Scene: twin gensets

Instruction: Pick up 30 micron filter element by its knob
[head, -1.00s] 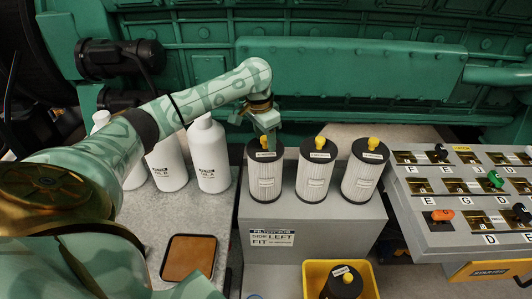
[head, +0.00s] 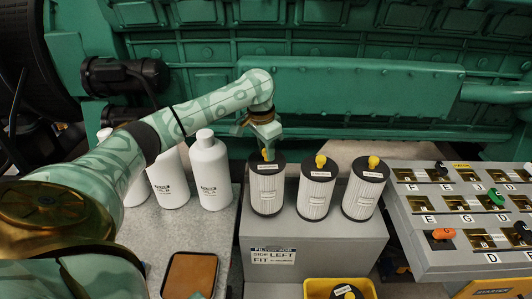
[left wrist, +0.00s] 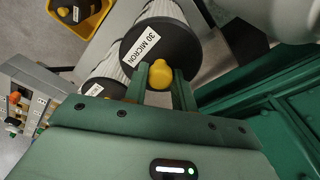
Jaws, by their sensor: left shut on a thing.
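The 30 micron filter element (head: 267,190) is a white pleated cylinder with a black cap, leftmost of three in the head view. Its "30 MICRON" cap label (left wrist: 139,48) reads clearly in the left wrist view. My left gripper (head: 267,148) reaches down onto it from above. In the left wrist view the fingers of my left gripper (left wrist: 161,80) are shut on its yellow knob (left wrist: 160,72), one on each side. The element is upright, at or just above the grey stand (head: 310,238); I cannot tell if it touches. My right gripper is not in view.
Two similar filter elements (head: 316,188) (head: 362,190) stand close to the right. White bottles (head: 209,172) and a brown tray (head: 190,273) are on the left bench. A yellow bin (head: 312,286) sits in front, a switch panel (head: 460,210) right, the green engine (head: 350,88) behind.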

